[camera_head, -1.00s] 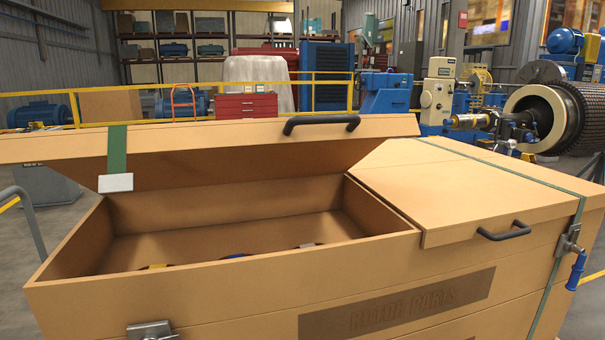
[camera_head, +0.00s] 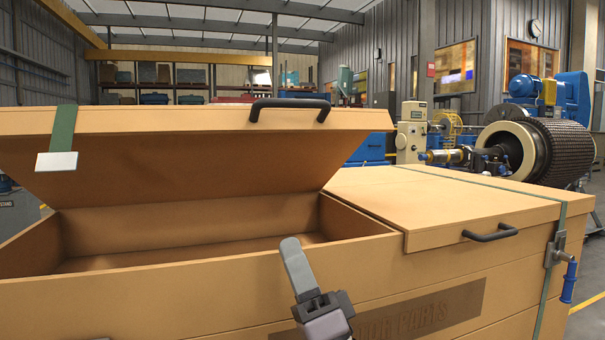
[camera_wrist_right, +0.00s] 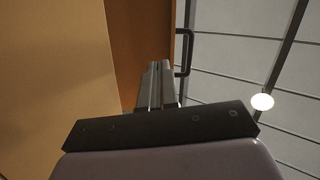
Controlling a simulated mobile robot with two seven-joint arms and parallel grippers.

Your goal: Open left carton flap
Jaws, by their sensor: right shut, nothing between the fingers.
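The carton (camera_head: 190,300) is a large tan box labelled for parts. Its left flap (camera_head: 180,165) stands partly raised at a slant, underside showing, above the open left compartment. A dark handle (camera_head: 290,105) sits on the flap's front edge, and a green strap (camera_head: 63,130) with a white tag hangs at its left. My right gripper (camera_head: 291,250) is shut and empty in front of the carton's front wall, below the handle. In the right wrist view the shut fingers (camera_wrist_right: 158,80) point toward the flap, with the handle (camera_wrist_right: 186,52) beyond them. My left gripper is out of view.
The carton's right flap (camera_head: 450,205) lies closed, with its own handle (camera_head: 490,234) and a strap. A latch with a blue grip (camera_head: 568,283) is at the right corner. A large rotor machine (camera_head: 530,150) stands behind on the right. Open floor shows at far right.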

